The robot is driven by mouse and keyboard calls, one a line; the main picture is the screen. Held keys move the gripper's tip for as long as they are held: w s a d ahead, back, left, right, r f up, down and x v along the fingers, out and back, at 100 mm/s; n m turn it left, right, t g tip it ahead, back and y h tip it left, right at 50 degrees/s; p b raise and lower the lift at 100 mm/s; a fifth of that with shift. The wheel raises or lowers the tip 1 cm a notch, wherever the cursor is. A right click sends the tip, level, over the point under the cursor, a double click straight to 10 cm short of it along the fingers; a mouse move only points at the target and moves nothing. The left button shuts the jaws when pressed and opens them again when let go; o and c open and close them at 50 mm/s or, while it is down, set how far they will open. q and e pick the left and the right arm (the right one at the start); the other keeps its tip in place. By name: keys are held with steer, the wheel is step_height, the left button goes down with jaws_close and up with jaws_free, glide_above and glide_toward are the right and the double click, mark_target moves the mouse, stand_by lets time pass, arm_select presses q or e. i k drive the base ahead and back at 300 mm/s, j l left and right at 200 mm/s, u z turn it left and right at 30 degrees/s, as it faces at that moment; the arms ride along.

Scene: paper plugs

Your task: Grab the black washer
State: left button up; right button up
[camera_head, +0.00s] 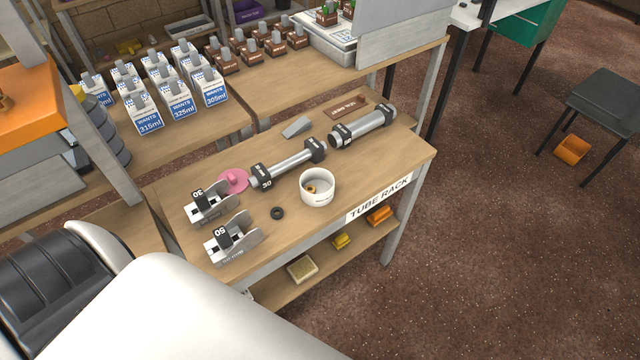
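A small black washer (277,212) lies flat on the wooden table labelled TUBE RACK (350,228), near its front edge. It is left of a white round cup (318,187) and right of the grey holder marked 50 (231,240). Nothing touches it. White and black parts of my own body fill the lower left of the view. Neither of my grippers is in view.
A grey holder marked 30 (208,206), a pink disc (233,181), two metal tubes with black collars (290,163) (364,126) and a grey wedge (297,127) lie around it. Cartons (143,112) stand behind. Table room is clear around the washer.

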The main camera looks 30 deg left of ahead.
mark_target(275, 209)
steer(key=u, duration=1.35)
steer(key=i+l+z, duration=0.1)
steer(key=l+z, duration=0.15)
steer(key=l, duration=0.2)
